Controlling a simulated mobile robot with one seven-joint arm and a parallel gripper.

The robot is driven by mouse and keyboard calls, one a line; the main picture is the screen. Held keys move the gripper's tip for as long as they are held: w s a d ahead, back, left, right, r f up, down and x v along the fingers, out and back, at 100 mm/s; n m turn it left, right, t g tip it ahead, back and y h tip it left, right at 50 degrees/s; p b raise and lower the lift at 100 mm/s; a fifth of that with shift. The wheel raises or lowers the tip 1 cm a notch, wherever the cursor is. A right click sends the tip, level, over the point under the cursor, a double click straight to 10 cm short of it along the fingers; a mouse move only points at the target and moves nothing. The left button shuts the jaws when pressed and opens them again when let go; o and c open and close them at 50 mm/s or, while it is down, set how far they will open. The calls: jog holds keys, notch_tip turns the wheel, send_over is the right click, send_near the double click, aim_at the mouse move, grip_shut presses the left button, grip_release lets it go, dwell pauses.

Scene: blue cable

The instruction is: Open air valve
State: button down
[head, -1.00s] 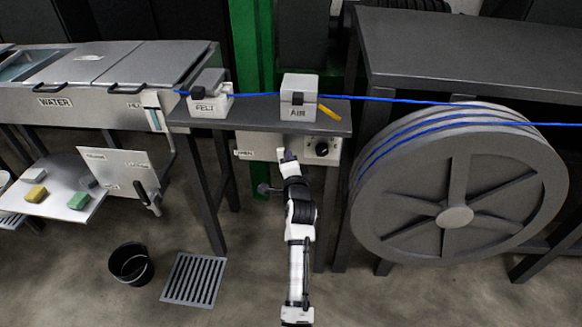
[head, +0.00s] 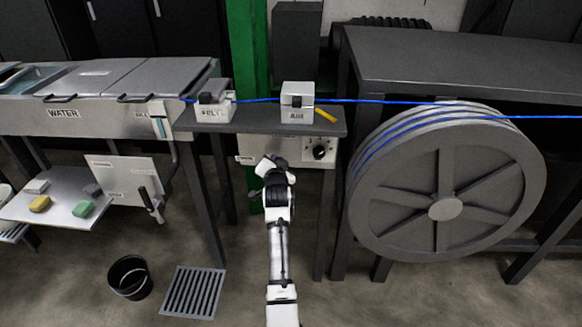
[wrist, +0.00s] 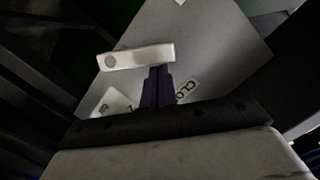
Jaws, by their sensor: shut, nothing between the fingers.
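In the wrist view, a pale flat lever (wrist: 135,57) with a round pivot at its left end lies across a grey plate (wrist: 215,45). A partly covered label starting "CLO" (wrist: 187,90) is right of my fingers, and another label (wrist: 115,102) is at lower left. My gripper (wrist: 158,70) is shut and empty, its dark fingertips right at the lever's lower edge near its right end; whether they touch is unclear. In the head view my gripper (head: 270,160) is in front of the panel (head: 298,152) under the small table, and hides the lever.
The AIR box (head: 297,102) with a yellow tab (head: 326,116) and the FELT box (head: 214,104) stand on the table above. A black knob (head: 319,152) is right of my gripper. The blue cable (head: 400,103) runs to a large reel (head: 446,185). A bucket (head: 131,270) stands on the floor.

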jog(key=shift+a+f+n+h+b, duration=0.6)
jog(key=shift+a+n, duration=0.1)
jog(key=shift+n, duration=0.65)
jog(key=shift+a+f+n+h+b, duration=0.5)
jog(key=shift+a+f+n+b, duration=0.15)
jog(key=shift+n, duration=0.7)
jog(key=shift+r, duration=0.1)
notch_tip(320, 180, up, 5)
jog(key=p, duration=0.4)
jog(key=b+v, duration=0.4)
jog(key=v, duration=0.5)
jog(key=shift+s+f, duration=0.3)
jog(key=shift+s, duration=0.15)
jog(key=shift+d, duration=0.15)
